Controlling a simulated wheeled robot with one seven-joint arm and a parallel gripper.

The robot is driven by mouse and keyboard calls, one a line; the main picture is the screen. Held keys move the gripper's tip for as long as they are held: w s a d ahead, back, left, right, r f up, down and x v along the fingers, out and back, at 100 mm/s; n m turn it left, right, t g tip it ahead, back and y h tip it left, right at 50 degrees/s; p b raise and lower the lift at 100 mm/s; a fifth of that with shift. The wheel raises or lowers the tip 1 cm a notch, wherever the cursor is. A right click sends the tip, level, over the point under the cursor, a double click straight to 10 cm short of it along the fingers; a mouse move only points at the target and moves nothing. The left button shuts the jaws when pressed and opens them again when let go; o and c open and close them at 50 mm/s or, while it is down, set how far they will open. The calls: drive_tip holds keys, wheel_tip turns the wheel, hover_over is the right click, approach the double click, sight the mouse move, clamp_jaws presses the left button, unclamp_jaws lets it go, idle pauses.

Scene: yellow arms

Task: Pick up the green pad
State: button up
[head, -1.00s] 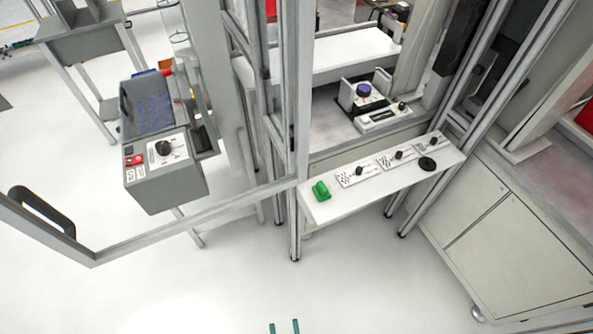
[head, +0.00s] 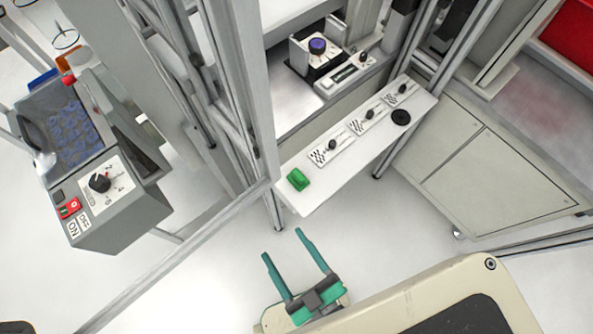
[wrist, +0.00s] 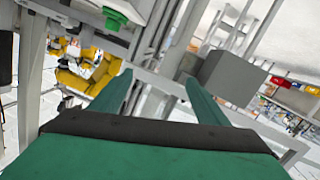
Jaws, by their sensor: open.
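The green pad (head: 298,179) is a small green block on the left end of a white shelf (head: 318,187). In the wrist view the green pad (wrist: 116,19) shows at the top, ahead of and above the fingers. My gripper (head: 289,241) has two teal fingers, spread apart with nothing between them. In the head view it is below the shelf's left end, apart from the pad. In the wrist view my gripper (wrist: 155,88) also shows open and empty.
Several white plates with black knobs (head: 333,146) and a black disc (head: 401,117) sit along the shelf. A metal frame post (head: 252,95) stands left of the shelf. A grey control box (head: 105,200) is at the left. Open floor lies below the shelf.

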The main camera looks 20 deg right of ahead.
wheel_tip(320, 180, up, 4)
drive_tip(key=a+n+g+y, duration=0.1)
drive_tip(key=n+g+y, duration=0.2)
drive_tip(key=n+y, duration=0.45)
wheel_tip(320, 180, up, 2)
drive_tip(key=n+g+h, duration=0.9)
drive_tip(key=g+h, duration=0.2)
drive_tip(key=g, duration=0.2)
hover_over(298, 174)
drive_tip(key=s, duration=0.1)
drive_tip(key=shift+d+r, duration=0.1)
drive_tip(key=shift+d, duration=0.3)
drive_tip(key=shift+w, duration=0.2)
wheel_tip(298, 174, down, 5)
drive_tip(key=shift+w+f, duration=0.1)
drive_tip(key=shift+w, duration=0.05)
drive_tip(key=shift+a+f, duration=0.2)
drive_tip(key=shift+f, duration=0.2)
drive_tip(key=shift+w+a+f, duration=0.1)
drive_tip(key=shift+f, duration=1.05)
drive_tip(key=shift+a+f, duration=0.1)
drive_tip(key=shift+f, duration=1)
drive_tip(key=c, duration=1.1)
